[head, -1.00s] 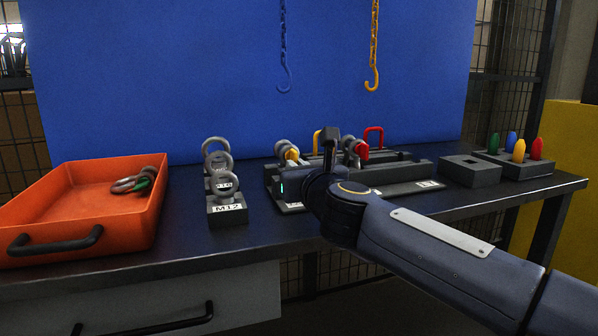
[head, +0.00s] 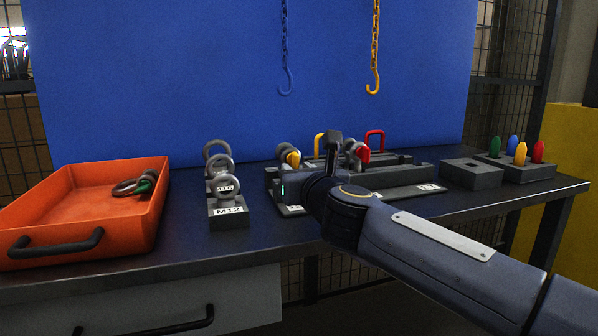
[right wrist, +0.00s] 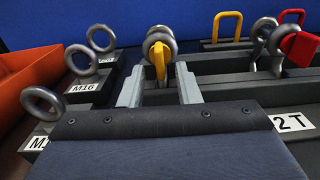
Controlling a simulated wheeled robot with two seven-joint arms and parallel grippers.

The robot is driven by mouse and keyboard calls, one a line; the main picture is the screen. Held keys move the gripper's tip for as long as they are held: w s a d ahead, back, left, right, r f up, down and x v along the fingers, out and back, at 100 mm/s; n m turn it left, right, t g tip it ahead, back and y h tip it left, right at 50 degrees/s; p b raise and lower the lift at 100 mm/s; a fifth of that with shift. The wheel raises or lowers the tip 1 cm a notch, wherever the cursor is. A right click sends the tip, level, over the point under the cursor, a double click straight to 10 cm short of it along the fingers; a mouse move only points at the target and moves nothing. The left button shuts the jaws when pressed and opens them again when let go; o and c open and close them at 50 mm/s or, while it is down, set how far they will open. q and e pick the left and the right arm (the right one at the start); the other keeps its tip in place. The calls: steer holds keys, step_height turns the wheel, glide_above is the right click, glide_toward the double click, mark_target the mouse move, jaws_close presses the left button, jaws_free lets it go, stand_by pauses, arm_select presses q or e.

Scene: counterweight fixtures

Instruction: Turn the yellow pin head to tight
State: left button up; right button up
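The yellow pin head (head: 293,159) sits on a grey shackle (right wrist: 160,40) at the left end of the dark fixture. It also shows in the right wrist view (right wrist: 159,63), upright and narrow, just beyond and between my right fingertips. My right gripper (right wrist: 160,82) is open, one finger on each side of the pin head, with a visible gap between them. Whether either finger touches it I cannot tell. In the head view my right wrist hides the fingers and part of the fixture. My left gripper is in neither view.
A red pin head (head: 362,154) on another shackle stands to the right, with a 2T label (right wrist: 291,121) in front. Eye bolts on labelled blocks (head: 229,213) stand left, beside an orange tray (head: 60,222). A grey block (head: 470,175) and coloured pegs are right. Two hooks hang behind.

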steer(key=shift+v, duration=3.95)
steer(key=shift+d, duration=0.1)
steer(key=d+n, duration=0.1)
steer(key=n, duration=0.1)
steer(key=s+n, duration=0.1)
steer(key=n, duration=0.1)
steer(key=s+d+n+y, duration=0.1)
steer(key=shift+s+d+f+n, duration=0.25)
steer(key=shift+d+f+n, duration=0.05)
steer(key=shift+d+n, duration=0.1)
steer(key=s+d+f+n+g+h, duration=0.1)
steer(key=s+d+f+n+g, duration=0.35)
steer(key=s+f+n, duration=0.45)
steer(key=s+d+f+n+g+h, duration=0.1)
steer(key=s+d+f+n+g, duration=0.3)
steer(key=s+f+n, duration=0.55)
steer(key=s+d+f+n+g+h, duration=0.1)
steer(key=s+d+f+n+g, duration=0.2)
steer(key=s+d+f+n, duration=0.65)
steer(key=a+r+m+p, duration=0.1)
steer(key=r+p, duration=1.6)
steer(key=p, duration=0.1)
steer(key=w+a+r+m+p, duration=0.1)
steer(key=a+r+p, duration=0.1)
steer(key=r+p, duration=1.4)
steer(key=p, duration=0.3)
steer(key=shift+w+a+r+m, duration=0.15)
steer(key=shift+w+r+m, duration=0.1)
steer(key=shift+r+m, duration=0.15)
